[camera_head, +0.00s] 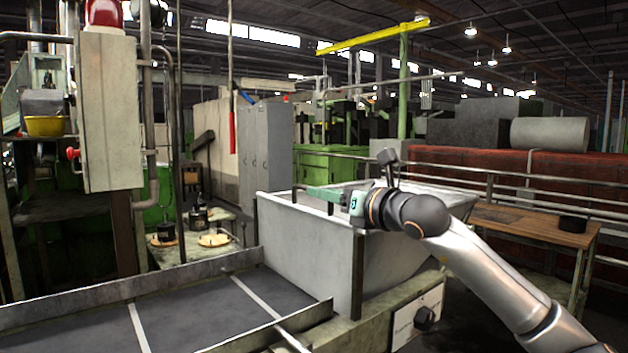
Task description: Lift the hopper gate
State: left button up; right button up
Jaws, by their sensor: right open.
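The hopper (300,250) is a large light-grey open-topped bin in the middle of the head view, with a dark vertical strip (357,275) at its near corner. I cannot tell which part is the gate. My right arm comes in from the right, and my right gripper (312,193) reaches left over the hopper's top opening. It is open. A green bar shows at its front; I cannot tell whether it belongs to the gripper or the hopper, and the fingertips are unclear. My wrist hides part of the hopper's right rim. My left gripper is not in view.
A dark conveyor-like tray (190,310) with a raised metal edge lies at the lower left. A wooden table (530,225) stands at the right, near railings. A grey cabinet (108,115) stands at left.

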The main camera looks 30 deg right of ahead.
aim_at(298, 187)
jog(key=shift+w+a+p, duration=0.15)
jog(key=shift+w+p, duration=0.35)
jog(key=shift+w, duration=1.55)
jog(key=shift+c, duration=0.2)
grip_shut()
